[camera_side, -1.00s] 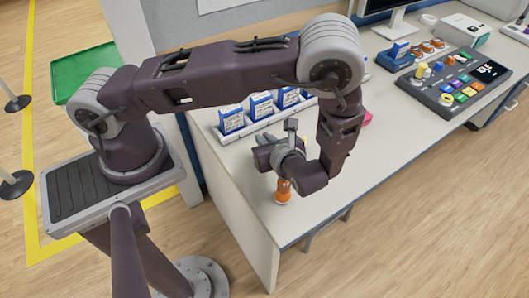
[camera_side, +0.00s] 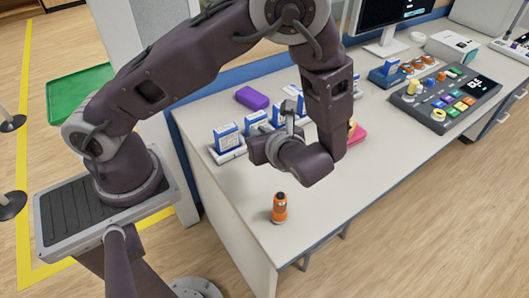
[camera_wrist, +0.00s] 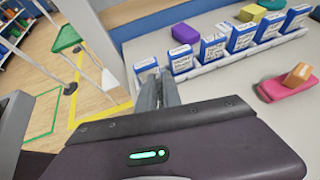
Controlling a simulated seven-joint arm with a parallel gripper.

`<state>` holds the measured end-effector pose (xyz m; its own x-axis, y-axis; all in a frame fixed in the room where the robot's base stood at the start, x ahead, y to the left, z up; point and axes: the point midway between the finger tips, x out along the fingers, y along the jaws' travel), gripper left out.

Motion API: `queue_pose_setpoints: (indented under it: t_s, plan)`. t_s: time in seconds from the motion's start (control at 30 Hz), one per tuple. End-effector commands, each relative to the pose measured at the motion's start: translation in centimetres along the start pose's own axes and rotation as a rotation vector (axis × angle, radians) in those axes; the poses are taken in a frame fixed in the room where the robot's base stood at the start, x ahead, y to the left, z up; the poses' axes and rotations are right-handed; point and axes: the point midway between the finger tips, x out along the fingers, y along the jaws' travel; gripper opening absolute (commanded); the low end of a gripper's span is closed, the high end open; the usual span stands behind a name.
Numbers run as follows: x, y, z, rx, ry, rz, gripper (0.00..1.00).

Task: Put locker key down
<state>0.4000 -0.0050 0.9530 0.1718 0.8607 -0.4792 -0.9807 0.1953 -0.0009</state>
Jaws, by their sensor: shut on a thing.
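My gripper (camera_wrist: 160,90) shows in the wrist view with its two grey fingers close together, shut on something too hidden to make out. I cannot make out the locker key by itself in either view. In the side view my gripper's hand is over the white table (camera_side: 230,200), in front of the row of blue-and-white boxes, and its fingertips are hidden. In the wrist view the fingertips overlap the near end of that row, beside a blue-and-white box (camera_wrist: 180,58); I cannot tell whether they touch it.
The boxes stand in a white rack (camera_wrist: 235,62). A purple block (camera_side: 252,98) lies behind it. A pink thing (camera_wrist: 288,87) with an orange-tan block (camera_wrist: 298,74) on it lies to the right. An orange-and-black cylinder (camera_side: 280,208) stands near the table's front. A button panel (camera_side: 445,98) is farther right.

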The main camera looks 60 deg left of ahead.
Motion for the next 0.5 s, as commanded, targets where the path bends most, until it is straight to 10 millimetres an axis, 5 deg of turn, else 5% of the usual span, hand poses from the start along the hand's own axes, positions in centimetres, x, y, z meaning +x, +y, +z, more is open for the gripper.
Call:
queue_pose_setpoints:
  t_s: [0.27,0.5]
  plan:
    - [0.0,-1.5,2.0,0.062,0.000,-0.109,0.00]
    - [-1.8,-9.3,2.3,0.339,0.003,-0.611,0.00]
